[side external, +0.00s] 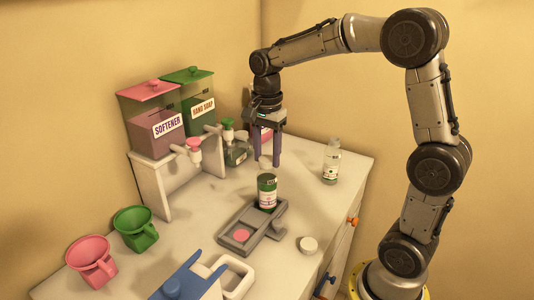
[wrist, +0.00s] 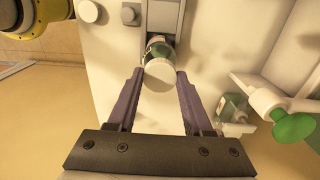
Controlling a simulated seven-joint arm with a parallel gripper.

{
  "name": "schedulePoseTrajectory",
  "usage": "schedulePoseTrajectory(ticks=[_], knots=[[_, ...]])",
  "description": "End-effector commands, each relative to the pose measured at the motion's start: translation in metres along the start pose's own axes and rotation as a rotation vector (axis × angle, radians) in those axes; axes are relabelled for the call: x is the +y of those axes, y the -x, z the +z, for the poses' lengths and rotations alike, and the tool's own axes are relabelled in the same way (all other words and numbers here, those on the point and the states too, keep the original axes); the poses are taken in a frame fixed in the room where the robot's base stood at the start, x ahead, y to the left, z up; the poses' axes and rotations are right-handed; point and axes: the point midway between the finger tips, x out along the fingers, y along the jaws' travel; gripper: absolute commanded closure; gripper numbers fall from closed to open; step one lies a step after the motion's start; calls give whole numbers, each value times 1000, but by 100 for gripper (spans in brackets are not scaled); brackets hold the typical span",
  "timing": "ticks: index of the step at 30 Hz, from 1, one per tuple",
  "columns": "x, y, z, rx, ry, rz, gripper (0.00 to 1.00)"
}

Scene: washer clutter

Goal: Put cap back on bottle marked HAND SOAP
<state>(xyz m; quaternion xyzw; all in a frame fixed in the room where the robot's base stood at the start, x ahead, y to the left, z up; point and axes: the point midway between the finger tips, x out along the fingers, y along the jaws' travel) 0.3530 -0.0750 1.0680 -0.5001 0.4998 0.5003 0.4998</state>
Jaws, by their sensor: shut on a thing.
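My gripper (side external: 266,160) is shut on a white cap (side external: 264,162), held between the fingertips directly above a bottle with a green band (side external: 267,190). A small gap shows between cap and bottle in the side view. The bottle stands upright at the far end of a grey fixture (side external: 262,222); its label is too small to read. In the wrist view the white cap (wrist: 158,77) lies between the fingertips and covers much of the bottle (wrist: 160,48). A green dispenser (side external: 198,108) bears the HAND SOAP sign.
A pink SOFTENER dispenser (side external: 153,122) stands beside the green one. A clear bottle (side external: 331,162) stands right; another bottle (side external: 236,155) is below the green tap. A loose white cap (side external: 309,245) lies on the counter. Pink (side external: 92,262) and green (side external: 136,229) cups stand left.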

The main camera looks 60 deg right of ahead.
Motion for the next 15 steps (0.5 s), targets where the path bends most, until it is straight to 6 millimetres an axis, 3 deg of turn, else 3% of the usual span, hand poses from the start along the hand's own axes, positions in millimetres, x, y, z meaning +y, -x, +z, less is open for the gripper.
schedulePoseTrajectory(ticks=[6,7,12,15], knots=[[0,-3,0,0,0,0,100],[0,-3,0,0,0,0,46],[0,-3,0,0,0,0,15],[0,-3,0,0,0,0,14]])
